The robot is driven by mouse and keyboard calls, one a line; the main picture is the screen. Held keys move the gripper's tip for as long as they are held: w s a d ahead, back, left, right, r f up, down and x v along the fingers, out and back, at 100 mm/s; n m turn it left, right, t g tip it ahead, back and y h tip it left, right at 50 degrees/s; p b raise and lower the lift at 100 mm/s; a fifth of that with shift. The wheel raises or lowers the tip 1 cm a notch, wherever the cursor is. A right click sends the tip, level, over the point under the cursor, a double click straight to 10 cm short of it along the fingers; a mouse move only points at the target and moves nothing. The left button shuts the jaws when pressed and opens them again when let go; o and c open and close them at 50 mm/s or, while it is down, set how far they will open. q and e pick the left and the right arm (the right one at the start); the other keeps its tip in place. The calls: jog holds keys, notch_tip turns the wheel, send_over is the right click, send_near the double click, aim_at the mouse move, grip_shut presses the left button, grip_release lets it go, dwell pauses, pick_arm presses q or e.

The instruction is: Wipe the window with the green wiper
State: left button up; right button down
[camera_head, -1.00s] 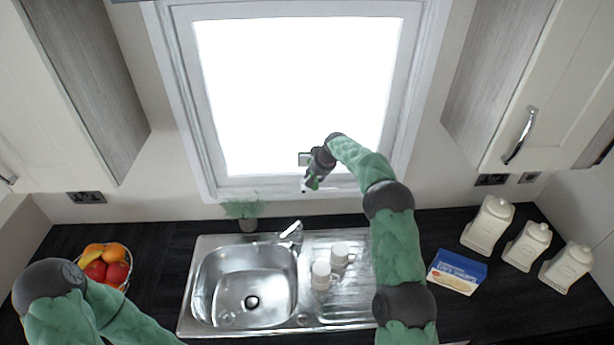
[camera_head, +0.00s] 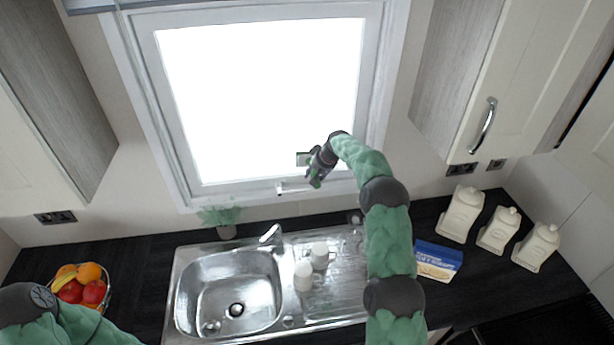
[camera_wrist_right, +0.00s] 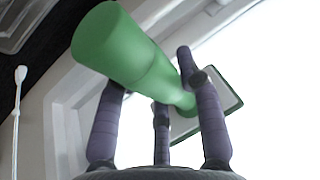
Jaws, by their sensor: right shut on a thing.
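The green wiper (camera_wrist_right: 125,50) shows large in the right wrist view, its thick green handle held between the dark fingers of my right gripper (camera_wrist_right: 175,100). Its flat head with a pale edge (camera_wrist_right: 222,110) lies beyond the fingers, against the bright window. In the head view my right gripper (camera_head: 316,172) is at the lower right part of the window (camera_head: 260,95), and a small green piece of the wiper (camera_head: 303,159) shows beside it. I cannot tell whether the head touches the glass. My left arm is at the lower left, its gripper out of view.
A plant (camera_head: 226,230) stands by the sill. A fruit bowl (camera_head: 82,285) is at left; a blue box (camera_head: 438,260) and white canisters (camera_head: 461,214) are at right. Cabinets flank the window.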

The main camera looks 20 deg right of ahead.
jog(key=shift+s+d, duration=1.2)
jog(key=shift+d, duration=4.45)
jog(key=s+b, duration=0.1)
jog(key=b, duration=0.1)
jog(key=s+a+b, duration=0.1)
jog(key=s+b, duration=0.3)
jog(key=shift+s+a+f, duration=0.1)
jog(key=shift+s+a, duration=0.1)
jog(key=shift+a, duration=0.15)
